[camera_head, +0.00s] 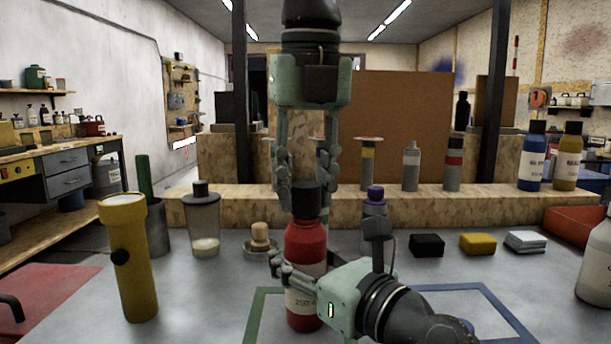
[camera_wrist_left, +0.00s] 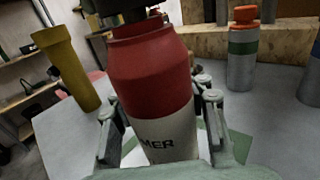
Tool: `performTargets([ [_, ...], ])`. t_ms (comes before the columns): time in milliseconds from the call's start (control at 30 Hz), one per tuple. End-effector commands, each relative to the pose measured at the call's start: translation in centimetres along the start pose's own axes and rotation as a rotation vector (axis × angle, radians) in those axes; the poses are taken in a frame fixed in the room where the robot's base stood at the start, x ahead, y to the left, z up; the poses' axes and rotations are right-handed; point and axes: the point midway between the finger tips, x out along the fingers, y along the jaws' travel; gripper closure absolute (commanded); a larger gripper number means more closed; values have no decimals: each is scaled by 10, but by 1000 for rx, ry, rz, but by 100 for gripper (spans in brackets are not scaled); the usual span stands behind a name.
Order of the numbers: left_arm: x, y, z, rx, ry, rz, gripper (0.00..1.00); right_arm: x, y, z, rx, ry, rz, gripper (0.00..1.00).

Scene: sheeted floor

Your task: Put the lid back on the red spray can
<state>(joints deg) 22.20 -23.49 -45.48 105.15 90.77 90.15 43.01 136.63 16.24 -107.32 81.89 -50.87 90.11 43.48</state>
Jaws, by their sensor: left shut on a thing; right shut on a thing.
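The red spray can (camera_head: 305,240) stands upright on the grey table, with a pale label on its lower half. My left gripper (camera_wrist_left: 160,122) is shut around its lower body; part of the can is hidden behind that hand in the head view. The black lid (camera_head: 307,203) is at the top of the can. My right gripper (camera_head: 308,188) reaches straight down from above and is shut on the lid. The lid's underside (camera_wrist_left: 132,20) meets or nearly meets the can's top in the left wrist view. I cannot tell whether it is fully seated.
A yellow flashlight (camera_head: 130,265) stands at left, near a frosted jar (camera_head: 203,225). A purple-capped bottle (camera_head: 375,207) stands close behind my left wrist. Black (camera_head: 427,245) and yellow (camera_head: 478,244) blocks lie to the right. A wooden ledge (camera_head: 440,200) with several bottles runs behind.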

Motion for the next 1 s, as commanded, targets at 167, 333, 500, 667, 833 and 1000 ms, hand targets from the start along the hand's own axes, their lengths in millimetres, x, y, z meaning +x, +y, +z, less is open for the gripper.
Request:
performTargets([
  [167, 0, 0, 0, 0, 0, 0, 100, 0, 0, 0, 0, -1, 0, 77],
  [333, 0, 0, 0, 0, 0, 0, 100, 0, 0, 0, 0, -1, 0, 77],
  [500, 0, 0, 0, 0, 0, 0, 100, 0, 0, 0, 0, 0, 0, 77],
  [667, 0, 0, 0, 0, 0, 0, 100, 4, 0, 0, -1, 0, 1, 77],
  [833, 0, 0, 0, 0, 0, 0, 100, 7, 0, -1, -1, 0, 1, 77],
  [1000, 0, 0, 0, 0, 0, 0, 100, 10, 0, -1, -1, -1, 0, 77],
])
